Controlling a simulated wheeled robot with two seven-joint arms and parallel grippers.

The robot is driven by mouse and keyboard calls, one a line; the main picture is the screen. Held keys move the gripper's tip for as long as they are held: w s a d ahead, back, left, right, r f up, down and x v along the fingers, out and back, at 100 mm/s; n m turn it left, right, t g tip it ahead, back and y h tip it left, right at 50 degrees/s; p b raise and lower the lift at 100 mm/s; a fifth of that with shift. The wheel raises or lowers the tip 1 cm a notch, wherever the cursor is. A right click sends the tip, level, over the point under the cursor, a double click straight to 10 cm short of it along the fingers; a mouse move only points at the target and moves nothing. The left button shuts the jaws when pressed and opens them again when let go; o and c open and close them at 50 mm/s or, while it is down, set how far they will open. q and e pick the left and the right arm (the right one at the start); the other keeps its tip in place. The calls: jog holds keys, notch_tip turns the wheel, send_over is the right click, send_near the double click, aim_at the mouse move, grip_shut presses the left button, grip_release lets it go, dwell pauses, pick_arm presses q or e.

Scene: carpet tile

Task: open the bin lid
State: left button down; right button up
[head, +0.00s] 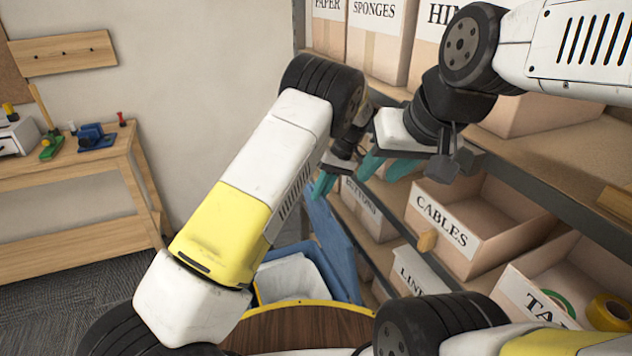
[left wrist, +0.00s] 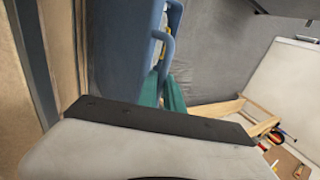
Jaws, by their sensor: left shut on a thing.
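The blue bin (head: 336,285) stands on the floor beyond my round wooden-topped base, beside the shelf. Its blue lid (head: 332,238) is raised and steeply tilted on the shelf side, and the pale inside of the bin shows. My left gripper (head: 324,185) is at the lid's upper edge, its teal fingers shut on the lid handle. In the left wrist view the blue handle (left wrist: 167,48) runs down to the teal fingers, and the lid (left wrist: 120,55) fills the area beside it. My right gripper (head: 386,166) appears open and empty, in front of the shelf, right of the left gripper.
Labelled cardboard boxes fill the shelf on the right, including the CABLES box (head: 470,225), close to my right gripper. A wooden workbench (head: 75,205) with tools stands at the left wall. Carpet (head: 80,300) between bench and bin is clear.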

pick_arm(q)
jog(key=shift+s+d+f, duration=0.2)
jog(key=shift+f, duration=0.1)
jog(key=c, duration=1.5)
grip_release()
jog(key=shift+w+a+r, duration=0.1)
jog(key=shift+w+a+r, duration=0.1)
